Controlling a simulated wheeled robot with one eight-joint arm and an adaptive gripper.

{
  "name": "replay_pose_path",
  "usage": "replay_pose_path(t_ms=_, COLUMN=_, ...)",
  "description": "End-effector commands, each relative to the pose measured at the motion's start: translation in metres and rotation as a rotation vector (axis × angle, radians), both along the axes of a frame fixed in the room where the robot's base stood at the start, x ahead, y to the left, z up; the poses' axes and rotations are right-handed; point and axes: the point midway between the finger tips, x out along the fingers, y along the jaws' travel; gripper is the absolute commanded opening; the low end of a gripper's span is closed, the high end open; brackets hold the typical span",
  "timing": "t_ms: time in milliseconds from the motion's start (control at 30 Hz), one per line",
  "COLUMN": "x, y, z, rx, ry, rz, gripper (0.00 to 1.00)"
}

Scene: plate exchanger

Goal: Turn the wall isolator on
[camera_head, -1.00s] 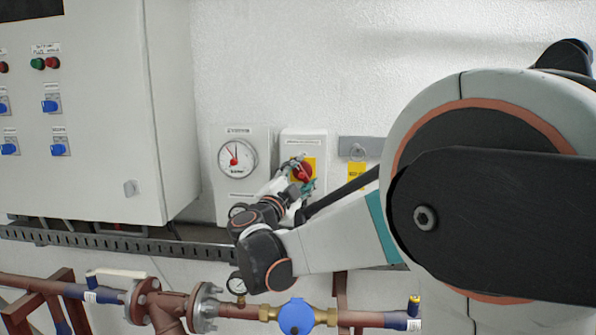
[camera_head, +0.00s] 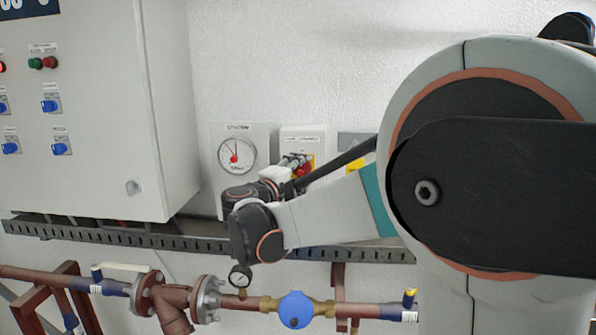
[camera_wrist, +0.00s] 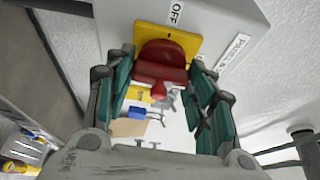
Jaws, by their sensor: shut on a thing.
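The wall isolator is a pale box (camera_head: 303,136) on the white wall with a yellow plate and a red knob (camera_head: 305,168). In the wrist view, the red knob (camera_wrist: 162,62) sits in front of the yellow plate (camera_wrist: 190,42), with an OFF label (camera_wrist: 176,13) above it in the picture. The knob's narrow end points down in that picture, away from the label. My gripper (camera_wrist: 160,88) is shut on the knob, with teal finger pads on both sides. In the head view, my gripper (camera_head: 292,164) partly covers the plate and knob.
A round gauge with a red needle (camera_head: 236,154) is on the wall left of the isolator. A large grey cabinet (camera_head: 100,110) with blue switches stands further left. A slotted rail (camera_head: 130,237) and rusty pipes with a blue-capped meter (camera_head: 294,310) run below.

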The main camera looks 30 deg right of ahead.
Motion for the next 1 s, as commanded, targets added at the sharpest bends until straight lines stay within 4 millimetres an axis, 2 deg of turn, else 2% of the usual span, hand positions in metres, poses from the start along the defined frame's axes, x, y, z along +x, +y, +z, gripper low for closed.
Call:
replay_pose_path(t_ms=400, x=-0.001, y=0.000, z=-0.002, rx=0.009, ry=-0.004, rz=-0.001, gripper=0.26)
replay_pose_path(t_ms=433, x=-0.001, y=0.000, z=-0.002, rx=0.009, ry=-0.004, rz=-0.001, gripper=0.57)
replay_pose_path(t_ms=500, x=-0.001, y=0.000, z=-0.002, rx=0.009, ry=-0.004, rz=-0.001, gripper=0.70)
replay_pose_path(t_ms=867, x=-0.001, y=0.001, z=-0.001, rx=0.006, ry=-0.003, rz=0.000, gripper=0.70)
replay_pose_path(t_ms=1000, x=-0.007, y=0.012, z=0.000, rx=0.005, ry=-0.003, rz=0.002, gripper=0.70)
